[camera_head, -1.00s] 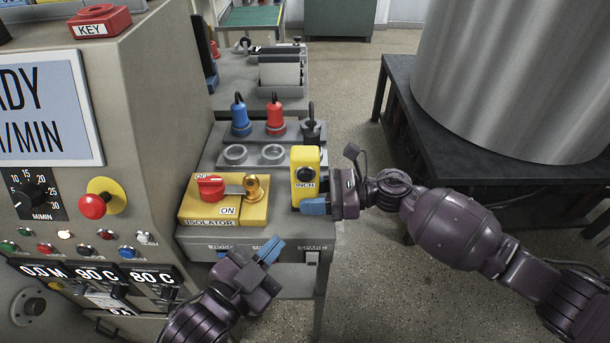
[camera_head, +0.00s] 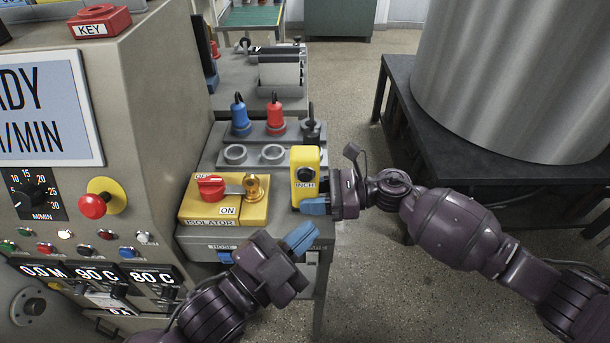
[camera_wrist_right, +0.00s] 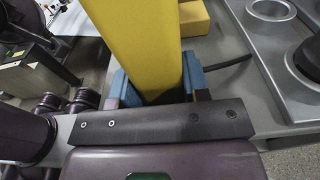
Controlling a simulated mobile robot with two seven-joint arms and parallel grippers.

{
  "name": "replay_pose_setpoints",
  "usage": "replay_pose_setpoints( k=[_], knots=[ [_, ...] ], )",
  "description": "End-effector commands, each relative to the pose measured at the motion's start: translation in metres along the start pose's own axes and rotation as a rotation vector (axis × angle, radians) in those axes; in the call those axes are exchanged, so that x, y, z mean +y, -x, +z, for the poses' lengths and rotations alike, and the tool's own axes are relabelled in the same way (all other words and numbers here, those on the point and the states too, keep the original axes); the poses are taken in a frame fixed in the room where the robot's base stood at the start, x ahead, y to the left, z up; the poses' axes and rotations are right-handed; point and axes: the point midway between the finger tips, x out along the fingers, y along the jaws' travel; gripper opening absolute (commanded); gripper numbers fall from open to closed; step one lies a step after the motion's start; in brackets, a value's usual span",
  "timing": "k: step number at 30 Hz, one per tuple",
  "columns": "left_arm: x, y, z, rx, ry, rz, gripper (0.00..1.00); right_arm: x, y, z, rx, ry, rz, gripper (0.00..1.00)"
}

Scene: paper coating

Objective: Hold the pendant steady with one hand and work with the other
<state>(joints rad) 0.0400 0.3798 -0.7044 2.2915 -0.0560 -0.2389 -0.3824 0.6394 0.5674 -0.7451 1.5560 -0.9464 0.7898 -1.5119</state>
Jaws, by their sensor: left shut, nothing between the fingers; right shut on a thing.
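The yellow pendant (camera_head: 306,160) with a round black button and the label INCH stands upright at the right edge of the grey bench. My right gripper (camera_head: 318,205) is shut on its lower part from the right. In the right wrist view the pendant (camera_wrist_right: 135,40) rises between the blue fingers (camera_wrist_right: 155,92) of this gripper. My left gripper (camera_head: 301,240) is shut and empty, below and in front of the pendant, its blue fingertips pointing up and right. It is apart from the pendant, over the bench's front face.
A yellow isolator box (camera_head: 225,212) with a red handle and brass padlock sits left of the pendant. Blue (camera_head: 240,117) and red (camera_head: 275,117) plugs stand behind. The control panel (camera_head: 150,150) fills the left. A large metal roll (camera_head: 520,80) stands right on a dark table.

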Motion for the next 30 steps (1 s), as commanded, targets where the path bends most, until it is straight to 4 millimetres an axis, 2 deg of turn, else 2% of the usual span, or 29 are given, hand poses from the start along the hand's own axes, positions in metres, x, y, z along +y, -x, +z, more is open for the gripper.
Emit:
replay_pose_setpoints(
  k=[18, 30],
  knots=[
    [-0.034, -0.047, 0.034, 0.001, 0.000, 0.000, 0.00, 0.000, 0.000, 0.000, 0.000, 0.000, 0.000, 0.29],
    [-0.039, -0.053, 0.039, 0.000, 0.001, -0.001, 0.00, 0.000, 0.000, 0.000, 0.000, 0.000, 0.000, 0.29]
  ],
)
